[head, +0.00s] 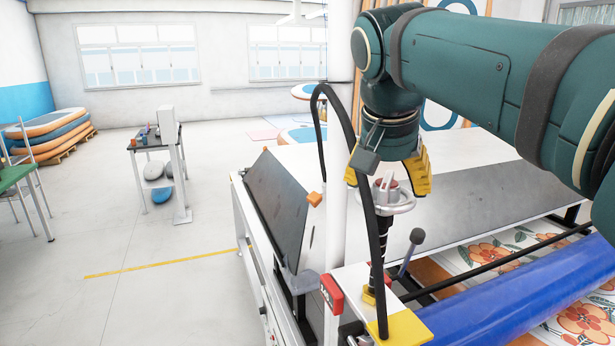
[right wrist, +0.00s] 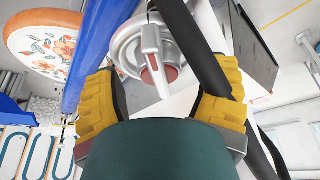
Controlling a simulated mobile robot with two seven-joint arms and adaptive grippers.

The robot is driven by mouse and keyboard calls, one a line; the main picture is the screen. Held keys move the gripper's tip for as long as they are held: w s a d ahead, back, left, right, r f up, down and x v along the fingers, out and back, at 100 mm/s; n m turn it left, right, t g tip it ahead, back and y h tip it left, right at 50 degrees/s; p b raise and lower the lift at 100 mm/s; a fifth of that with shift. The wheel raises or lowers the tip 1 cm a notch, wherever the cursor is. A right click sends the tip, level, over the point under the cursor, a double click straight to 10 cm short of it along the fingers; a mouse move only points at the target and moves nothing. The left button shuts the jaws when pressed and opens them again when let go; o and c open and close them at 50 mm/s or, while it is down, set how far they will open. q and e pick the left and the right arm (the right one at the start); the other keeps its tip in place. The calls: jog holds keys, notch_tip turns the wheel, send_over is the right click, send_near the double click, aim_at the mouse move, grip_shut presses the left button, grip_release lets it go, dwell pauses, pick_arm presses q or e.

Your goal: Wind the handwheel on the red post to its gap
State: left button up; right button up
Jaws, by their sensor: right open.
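The handwheel (head: 402,201) is a pale grey wheel with a red hub and a raised grip, on top of a dark upright spindle (head: 384,244). A red block (head: 331,293) sits at the left of the spindle's foot; I cannot clearly make out a gap. My right gripper (head: 388,178) points down just above the wheel, its yellow fingers open on either side of the hub. In the right wrist view the wheel (right wrist: 128,52) lies ahead between the spread fingers (right wrist: 160,100); contact cannot be told. My left gripper is not in view.
A black cable (head: 352,135) loops down past the wheel and partly hides it and the spindle. A grey-knobbed lever (head: 416,238) stands close to its right. A blue roll (head: 520,306) lies at the front right. Open floor (head: 150,245) is at the left.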

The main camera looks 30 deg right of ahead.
jog(key=c, duration=1.2)
jog(key=shift+n, duration=0.3)
jog(key=n, duration=0.2)
jog(key=n+t+y, duration=0.1)
jog(key=n, duration=0.1)
jog(key=shift+a+y, duration=0.1)
jog(key=shift+y, duration=0.2)
jog(key=shift+n+y+p, duration=0.45)
jog(key=shift+n+y, duration=0.15)
jog(key=shift+n, duration=1.3)
jog(key=o, duration=1.2)
jog(key=shift+w, duration=0.1)
